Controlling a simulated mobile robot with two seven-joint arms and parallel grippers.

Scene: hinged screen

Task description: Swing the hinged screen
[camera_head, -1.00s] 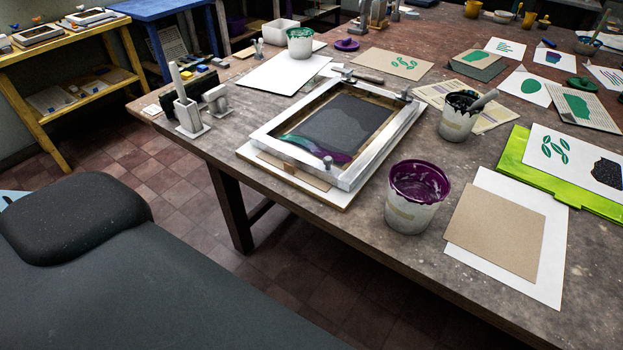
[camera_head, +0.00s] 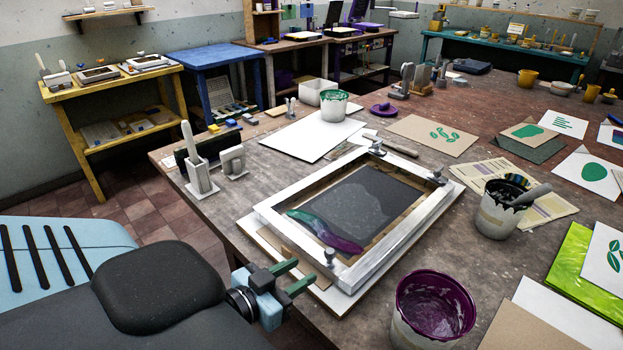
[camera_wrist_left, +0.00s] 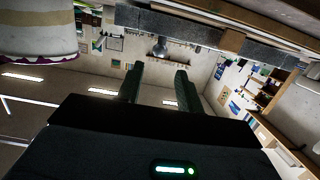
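The hinged screen (camera_head: 401,236) is a pale rectangular frame with dark mesh, lying low over a white board on the table. Purple and green ink lies at its near end. Metal clamps (camera_head: 437,175) sit at its far side and a small knob (camera_head: 329,256) stands on its near rail. My left gripper (camera_head: 305,271) is left of the near rail, by the table's edge, apart from the screen. Its two green fingers are spread and empty; the gap also shows in the left wrist view (camera_wrist_left: 159,70). My right gripper is out of view.
A purple ink pot (camera_head: 432,308) stands in front of the screen and a dark ink pot (camera_head: 503,207) to its right. A holder with a tool (camera_head: 198,170) stands left. White paper (camera_head: 312,137) lies behind. Floor shows beyond the table's left edge.

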